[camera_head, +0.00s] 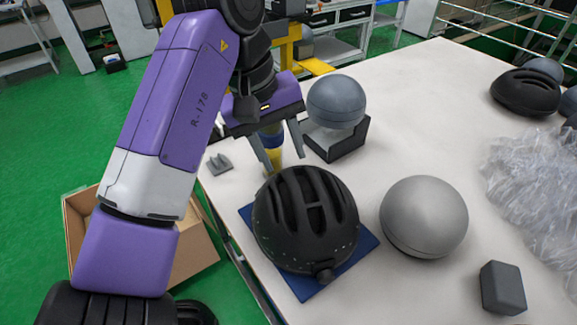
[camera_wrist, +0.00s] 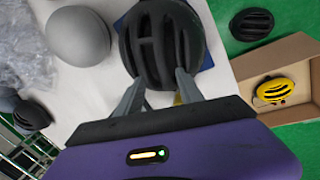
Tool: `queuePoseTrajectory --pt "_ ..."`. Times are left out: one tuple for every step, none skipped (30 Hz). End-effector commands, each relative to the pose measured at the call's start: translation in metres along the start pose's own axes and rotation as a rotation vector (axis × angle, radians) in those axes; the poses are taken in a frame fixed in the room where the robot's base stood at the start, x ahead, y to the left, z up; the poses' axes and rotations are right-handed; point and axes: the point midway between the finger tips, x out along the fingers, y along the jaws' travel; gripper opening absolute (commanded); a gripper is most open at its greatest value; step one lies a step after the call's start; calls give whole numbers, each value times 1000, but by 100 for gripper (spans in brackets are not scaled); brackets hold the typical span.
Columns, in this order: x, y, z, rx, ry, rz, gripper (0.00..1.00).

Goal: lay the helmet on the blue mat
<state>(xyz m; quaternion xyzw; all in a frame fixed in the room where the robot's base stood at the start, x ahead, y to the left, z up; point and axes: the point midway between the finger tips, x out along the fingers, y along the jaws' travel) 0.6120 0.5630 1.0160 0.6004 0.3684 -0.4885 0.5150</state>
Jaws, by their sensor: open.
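A black vented helmet (camera_head: 306,222) sits on the blue mat (camera_head: 307,289) near the table's left edge, covering most of it. The mat's corners show around the helmet. The helmet also shows in the wrist view (camera_wrist: 160,45), with a strip of the mat (camera_wrist: 207,50) beside it. My gripper (camera_head: 284,160) is open, with its two fingers pointing down by the helmet's far edge. In the wrist view the open fingers (camera_wrist: 159,82) overlap the helmet's near edge with nothing held between them. I cannot tell whether the fingertips touch the helmet.
A grey ball-like headform (camera_head: 425,217) stands close right of the helmet. Another grey ball (camera_head: 337,101) rests on a dark stand (camera_head: 337,143) behind. A grey block (camera_head: 502,287), clear plastic wrap (camera_head: 535,165) and another black helmet (camera_head: 525,92) lie right. A floor box (camera_wrist: 292,60) holds a yellow helmet (camera_wrist: 272,90).

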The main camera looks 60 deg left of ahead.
Motion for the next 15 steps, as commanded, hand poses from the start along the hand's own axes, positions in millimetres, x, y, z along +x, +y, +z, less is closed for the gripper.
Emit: queuePoseTrajectory --pt "-13 0 -1 -1 3 -2 44" --pt "-17 0 -1 -2 3 -2 44" --pt "-23 -1 -1 -2 3 -2 44" --pt "-26 -1 -1 -2 2 -1 44" --pt "-29 -1 -1 -1 2 -1 44" --pt "-31 -1 -1 -1 2 -2 44" --pt "-33 -1 0 -1 1 -2 44" --pt "-34 -1 0 -1 1 -2 44" --pt "-35 -1 0 -1 0 -1 44" --pt "-36 0 0 -1 0 -1 44" --pt "-36 0 0 -1 0 -1 44" --pt "-36 0 0 -1 -1 0 44" --pt "-36 -1 0 -1 -1 0 44" --pt "-36 -1 0 -1 0 0 44" --pt "-36 -1 0 -1 0 0 44"
